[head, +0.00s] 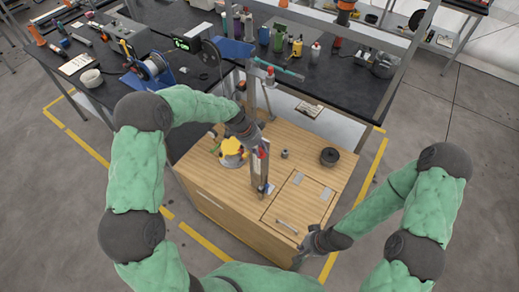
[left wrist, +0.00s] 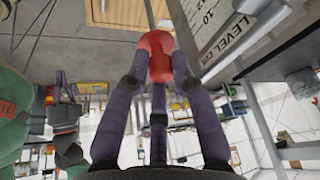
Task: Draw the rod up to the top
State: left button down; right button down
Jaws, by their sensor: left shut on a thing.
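A grey upright tower (head: 257,178) stands on a wooden cabinet. A scale plate (left wrist: 235,28) marked "LEVEL" with numbers shows beside the rod in the left wrist view. The thin grey rod (left wrist: 150,14) carries a red spool-shaped knob (left wrist: 156,42). My left gripper (left wrist: 157,68) is shut on this knob, one finger on each side. In the head view my left gripper (head: 257,140) is beside the upper half of the tower, and the rod is mostly hidden. My right gripper (head: 301,258) is low at the cabinet's front right corner, apart from the tower; its fingers are unclear.
The wooden cabinet top (head: 305,170) holds a yellow item (head: 232,152), a black round part (head: 329,157) and a small grey part (head: 284,154). A panel with a handle (head: 287,226) is at front right. A cluttered black workbench (head: 310,85) stands behind.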

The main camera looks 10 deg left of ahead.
pick_arm(q)
jog(key=c, duration=1.1)
grip_release()
jog(key=shift+w+r, duration=0.4)
jog(key=shift+r, duration=0.1)
jog(key=shift+s+d, duration=0.15)
jog(key=shift+s, duration=0.05)
jog(key=shift+f, duration=0.1)
jog(key=v, duration=1.2)
jog(key=shift+s, duration=0.15)
